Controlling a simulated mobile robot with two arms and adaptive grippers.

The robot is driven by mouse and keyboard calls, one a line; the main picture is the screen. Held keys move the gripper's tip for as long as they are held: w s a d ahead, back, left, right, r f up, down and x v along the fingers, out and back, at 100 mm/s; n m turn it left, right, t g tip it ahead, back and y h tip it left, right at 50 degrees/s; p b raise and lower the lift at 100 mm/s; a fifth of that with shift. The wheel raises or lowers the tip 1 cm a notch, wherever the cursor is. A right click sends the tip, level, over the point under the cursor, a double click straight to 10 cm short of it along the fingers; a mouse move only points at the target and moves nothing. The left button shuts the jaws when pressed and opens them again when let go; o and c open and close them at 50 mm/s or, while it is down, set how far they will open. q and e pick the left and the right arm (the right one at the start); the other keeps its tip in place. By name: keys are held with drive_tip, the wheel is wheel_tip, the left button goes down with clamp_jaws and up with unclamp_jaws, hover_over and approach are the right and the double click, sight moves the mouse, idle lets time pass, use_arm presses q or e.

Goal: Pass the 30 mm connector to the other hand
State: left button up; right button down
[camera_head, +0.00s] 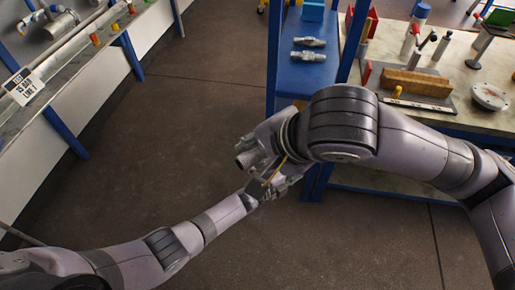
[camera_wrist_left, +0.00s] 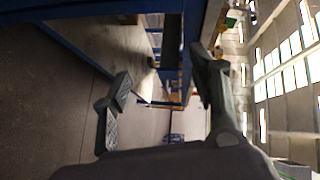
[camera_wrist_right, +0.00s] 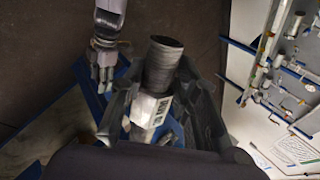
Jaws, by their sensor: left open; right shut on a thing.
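The 30 mm connector (camera_wrist_right: 163,65) is a grey metal piece with a dark ribbed cylindrical end and a pale, printed middle. My right gripper (camera_wrist_right: 160,112) is shut on that middle; the ribbed end sticks out past the fingers. In the head view the connector's grey end (camera_head: 244,160) shows beside the right gripper (camera_head: 262,150). My left gripper (camera_head: 264,188) is just below it, close to the right hand. In the left wrist view the left gripper's fingers (camera_wrist_left: 160,78) are spread with nothing between them. Whether the hands touch is unclear.
Two similar metal fittings (camera_head: 308,42) lie on the blue shelf (camera_head: 290,78) at the back. A workbench (camera_head: 445,70) with tools and a wooden block (camera_head: 416,82) stands right. A pipe bench (camera_head: 60,70) runs along the left. The floor between is clear.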

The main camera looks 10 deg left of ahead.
use_arm(q)
drive_tip(key=s+a+f+n+g+y, duration=0.2)
drive_tip(key=s+a+f+n+y, duration=0.2)
drive_tip(key=s+a+f+n, duration=0.45)
drive_tip(key=s+a+f+n+g+y, duration=0.25)
drive_tip(key=s+a+f, duration=0.35)
drive_tip(key=s+f, duration=0.6)
drive_tip(key=s+a+f+n+g+y, duration=0.1)
drive_tip(key=s+a+f+n+g, duration=0.1)
drive_tip(key=s, duration=0.8)
drive_tip(key=s+a+f+n+g+y, duration=0.1)
drive_tip(key=s+a+f+n, duration=0.4)
drive_tip(key=s, duration=0.6)
drive_tip(key=s+a+f+n+g+y, duration=0.2)
drive_tip(key=s+a+f+n+g, duration=0.1)
drive_tip(key=s, duration=0.7)
wheel_tip(320, 180, down, 3)
drive_tip(key=shift+s+a+r+n+g, duration=0.2)
drive_tip(key=shift+s+a+n+g, duration=0.15)
drive_tip(key=shift+a, duration=0.55)
